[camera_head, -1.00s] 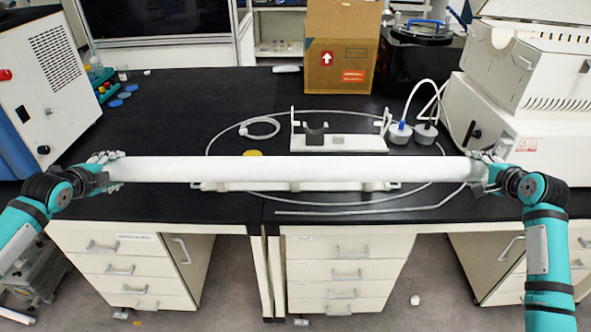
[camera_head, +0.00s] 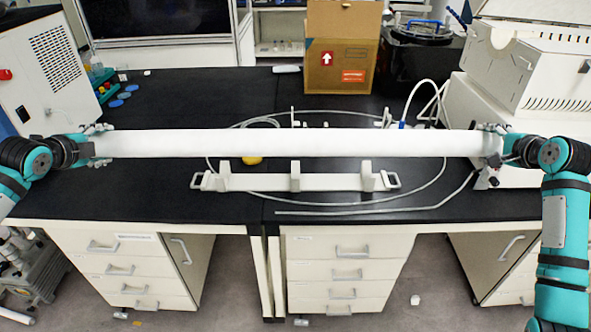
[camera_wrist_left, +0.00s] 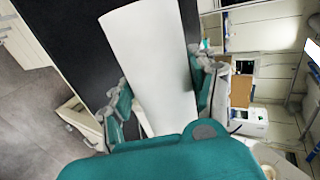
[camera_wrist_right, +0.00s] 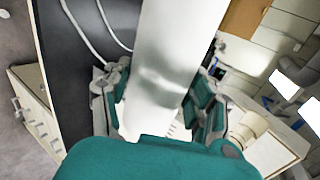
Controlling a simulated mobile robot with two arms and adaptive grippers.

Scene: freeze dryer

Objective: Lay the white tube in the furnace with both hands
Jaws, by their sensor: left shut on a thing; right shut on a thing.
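The long white tube (camera_head: 290,143) is held level above the black bench, one end in each gripper. My left gripper (camera_head: 97,144) is shut on its left end; the tube also fills the middle of the left wrist view (camera_wrist_left: 155,65). My right gripper (camera_head: 492,145) is shut on its right end, and the tube shows in the right wrist view (camera_wrist_right: 178,50). The furnace (camera_head: 535,60) is probably the white unit with an opened upper part at the right, on a white base. The tube is left of it, apart from its upper part.
A white rack with upright supports (camera_head: 295,182) lies on the bench in front of the tube. A cardboard box (camera_head: 341,50) stands behind. Thin hoses (camera_head: 425,200) loop over the bench. A yellow disc (camera_head: 252,160) lies near the rack.

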